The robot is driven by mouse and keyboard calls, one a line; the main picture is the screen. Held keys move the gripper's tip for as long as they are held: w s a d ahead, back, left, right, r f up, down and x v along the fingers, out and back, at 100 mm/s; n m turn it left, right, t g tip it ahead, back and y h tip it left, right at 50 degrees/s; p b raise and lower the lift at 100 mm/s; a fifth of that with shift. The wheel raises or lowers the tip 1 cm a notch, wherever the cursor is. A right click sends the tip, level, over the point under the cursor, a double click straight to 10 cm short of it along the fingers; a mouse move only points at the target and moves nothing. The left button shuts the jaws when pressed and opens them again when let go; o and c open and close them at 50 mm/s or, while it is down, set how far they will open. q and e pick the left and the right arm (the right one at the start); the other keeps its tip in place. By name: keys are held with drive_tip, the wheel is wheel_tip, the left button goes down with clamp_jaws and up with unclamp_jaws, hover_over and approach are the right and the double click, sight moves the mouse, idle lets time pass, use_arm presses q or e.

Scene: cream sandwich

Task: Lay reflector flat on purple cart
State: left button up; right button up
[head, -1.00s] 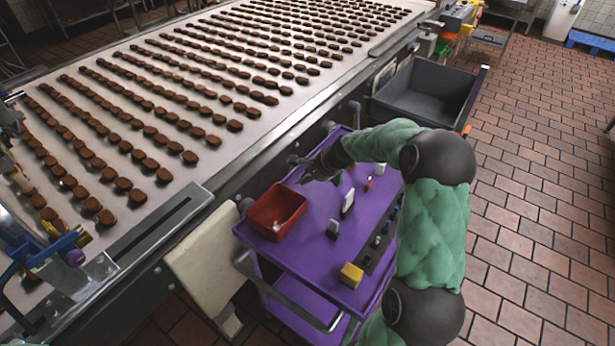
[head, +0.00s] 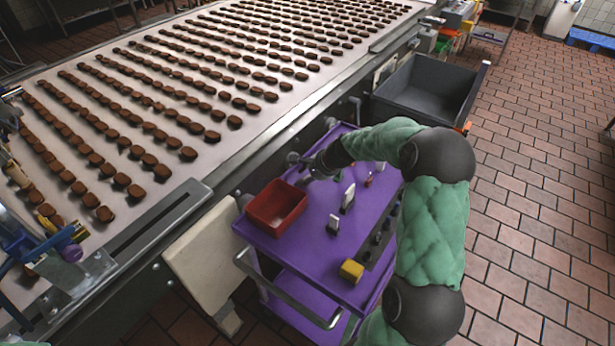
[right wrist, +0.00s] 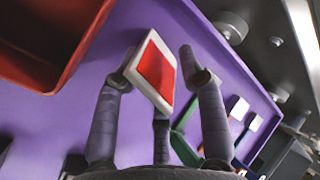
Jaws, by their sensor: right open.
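The reflector (right wrist: 153,73) is a white-edged block with a red face, seen between my fingers in the right wrist view. My right gripper (right wrist: 157,70) is open around it; its left fingertip meets the block's edge, and the right fingertip is apart from it. The reflector looks tilted in the picture; whether it rests on the cart I cannot tell. The purple cart (head: 300,245) has its top below the gripper, and its purple surface also fills the wrist view (right wrist: 85,125). In the head view my right gripper (head: 303,168) is over the cart's far side. My left gripper is out of view.
A red bin (head: 276,206) sits on the cart close to the gripper. White upright pieces (head: 348,196) and a yellow block (head: 351,270) stand nearer the front. A conveyor (head: 190,100) with rows of chocolate pieces runs behind. A grey tub (head: 425,92) is beyond the cart.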

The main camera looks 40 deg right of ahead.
drive_tip(key=v, duration=1.2)
drive_tip(key=shift+w, duration=0.1)
